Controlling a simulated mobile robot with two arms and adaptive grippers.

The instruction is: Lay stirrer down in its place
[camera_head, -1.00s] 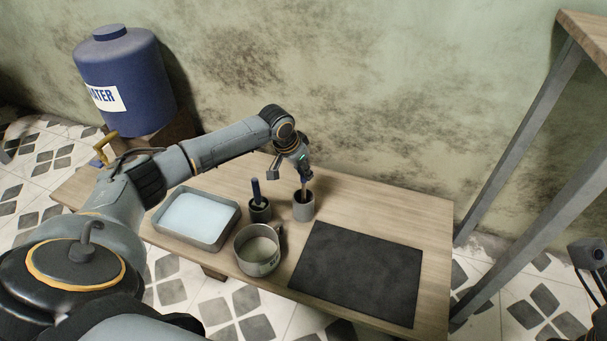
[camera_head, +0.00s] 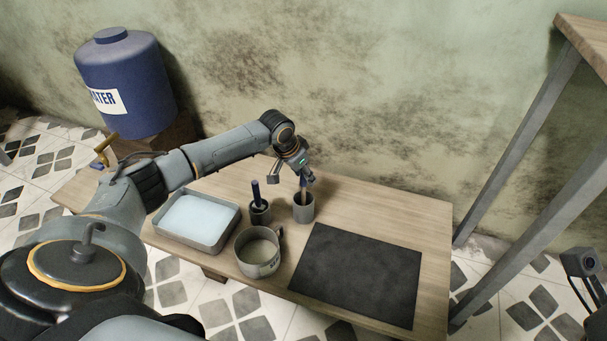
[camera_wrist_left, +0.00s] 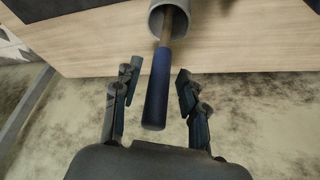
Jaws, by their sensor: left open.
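My left gripper (camera_head: 293,180) is above this cup at the back of the table. In the wrist view its two fingers (camera_wrist_left: 157,82) are spread on either side of the handle, with a gap on both sides.
A metal tray (camera_head: 177,240) with pale blue contents, a grey mug (camera_head: 258,266) and a dark mat (camera_head: 357,275) are on the wooden table (camera_head: 418,214). The table's back right is bare. A tall metal-legged table (camera_head: 520,140) stands at the right; a blue water barrel (camera_head: 125,80) stands far left.

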